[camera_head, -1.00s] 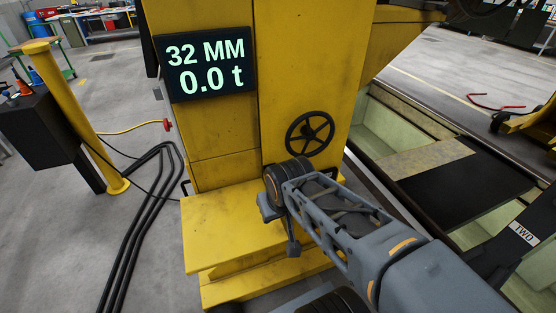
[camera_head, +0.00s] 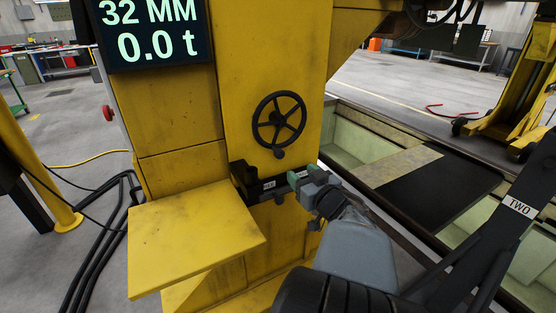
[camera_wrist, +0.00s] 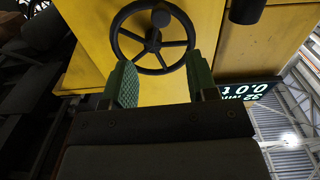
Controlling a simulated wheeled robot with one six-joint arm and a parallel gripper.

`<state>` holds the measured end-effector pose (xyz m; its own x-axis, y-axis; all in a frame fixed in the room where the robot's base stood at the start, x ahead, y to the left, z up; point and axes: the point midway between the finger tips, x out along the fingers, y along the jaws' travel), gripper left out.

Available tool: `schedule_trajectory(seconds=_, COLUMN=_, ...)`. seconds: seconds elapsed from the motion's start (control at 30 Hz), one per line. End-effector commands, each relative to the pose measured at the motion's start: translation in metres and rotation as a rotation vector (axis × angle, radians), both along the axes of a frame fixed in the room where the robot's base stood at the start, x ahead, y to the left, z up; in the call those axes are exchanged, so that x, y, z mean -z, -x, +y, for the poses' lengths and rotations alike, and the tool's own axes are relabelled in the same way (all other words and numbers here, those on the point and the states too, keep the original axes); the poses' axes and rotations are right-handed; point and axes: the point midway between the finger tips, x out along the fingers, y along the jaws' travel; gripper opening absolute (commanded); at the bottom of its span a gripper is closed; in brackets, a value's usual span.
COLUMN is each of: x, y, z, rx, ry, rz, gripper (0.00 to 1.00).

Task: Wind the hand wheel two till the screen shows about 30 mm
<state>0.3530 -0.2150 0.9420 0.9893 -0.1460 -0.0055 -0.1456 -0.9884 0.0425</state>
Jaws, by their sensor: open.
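The black hand wheel (camera_head: 279,120) is on the front face of the yellow jack column. A small knob shows on its rim at the bottom. It also shows in the wrist view (camera_wrist: 153,38), beyond my fingertips. The screen (camera_head: 155,30) on the column reads 32 MM and 0.0 t. My gripper (camera_head: 285,180) is open, below and slightly right of the wheel, apart from it. Its green finger pads (camera_wrist: 160,80) stand apart with nothing between them. A label reading TWO (camera_head: 519,207) is on a dark bar at the right.
A yellow ledge (camera_head: 195,235) juts out at the column's base, left of my gripper. A dark bracket (camera_head: 243,180) sits on the column below the wheel. A pit with pale walls (camera_head: 375,145) lies to the right. Black cables (camera_head: 100,230) lie on the floor at left.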

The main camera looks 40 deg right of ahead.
Motion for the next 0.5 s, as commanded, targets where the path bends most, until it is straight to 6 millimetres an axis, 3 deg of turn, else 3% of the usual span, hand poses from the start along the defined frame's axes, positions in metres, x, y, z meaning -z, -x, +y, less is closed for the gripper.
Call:
schedule_trajectory(seconds=0.37, x=-0.007, y=-0.026, z=-0.002, rx=-0.014, ry=-0.011, rz=-0.002, gripper=0.53)
schedule_trajectory(seconds=0.5, x=-0.002, y=-0.055, z=-0.006, rx=-0.016, ry=-0.008, rz=-0.003, gripper=0.53)
